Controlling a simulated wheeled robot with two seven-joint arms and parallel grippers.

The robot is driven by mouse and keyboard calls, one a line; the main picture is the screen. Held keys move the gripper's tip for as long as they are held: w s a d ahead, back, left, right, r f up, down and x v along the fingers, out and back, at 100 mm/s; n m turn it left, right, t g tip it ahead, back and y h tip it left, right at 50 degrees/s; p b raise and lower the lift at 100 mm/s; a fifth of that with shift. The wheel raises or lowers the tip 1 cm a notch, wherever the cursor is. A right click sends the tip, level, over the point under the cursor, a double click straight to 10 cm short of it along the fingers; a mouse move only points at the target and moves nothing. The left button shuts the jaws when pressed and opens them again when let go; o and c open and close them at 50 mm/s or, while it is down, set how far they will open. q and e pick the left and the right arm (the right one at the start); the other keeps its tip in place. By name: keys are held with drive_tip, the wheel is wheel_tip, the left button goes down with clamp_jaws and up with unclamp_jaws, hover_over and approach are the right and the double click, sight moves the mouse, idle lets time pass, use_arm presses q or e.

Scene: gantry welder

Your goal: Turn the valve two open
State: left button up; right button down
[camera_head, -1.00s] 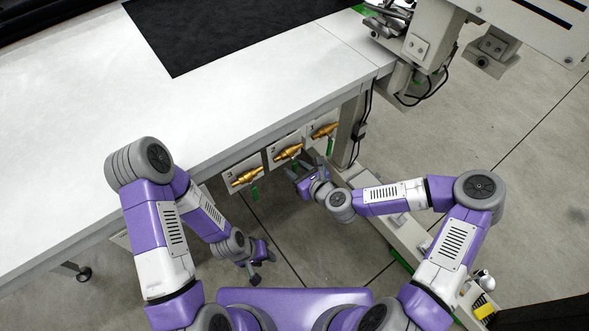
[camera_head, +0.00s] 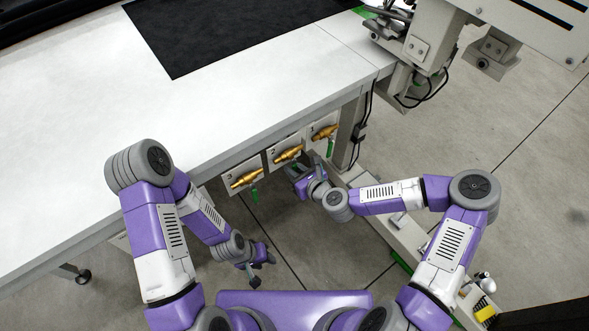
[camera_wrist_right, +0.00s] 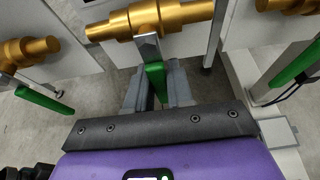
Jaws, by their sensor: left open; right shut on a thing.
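Valve two, the middle brass valve (camera_head: 288,153), is on a white plate under the table edge. It also shows at the top of the right wrist view (camera_wrist_right: 150,18). Its lever has a metal stem and a green handle (camera_wrist_right: 155,80) that points away from the brass body, toward my palm. My right gripper (camera_wrist_right: 155,98) is shut on the green handle, one grey finger on each side. In the head view my right gripper (camera_head: 302,170) is just below valve two. My left gripper (camera_head: 261,268) is open and empty, low and away from the valves.
Another brass valve with a green handle is on either side, left (camera_head: 246,178) and right (camera_head: 324,132). The white table (camera_head: 180,120) overhangs the valves. A table leg (camera_head: 347,135) and a pale floor beam (camera_head: 400,230) stand to the right.

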drive_tip(key=shift+s+a+r+m+g+y+p, duration=0.15)
drive_tip(key=shift+s+a+m+g+y+p, duration=0.15)
drive_tip(key=shift+m+y+p, duration=0.3)
drive_tip(key=shift+s+a+r+m+g+y+p, duration=0.2)
drive_tip(key=shift+a+m+y+p, duration=0.35)
drive_tip(key=shift+m, duration=0.4)
drive_tip(key=shift+s+a+r+m+g+y+p, duration=0.1)
drive_tip(key=shift+s+a+m+g+y+p, duration=0.2)
drive_tip(key=shift+m+p, duration=0.45)
drive_tip(key=c, duration=1.1)
unclamp_jaws()
drive_tip(key=shift+p+v, duration=1.2)
drive_tip(key=shift+v, duration=2.6)
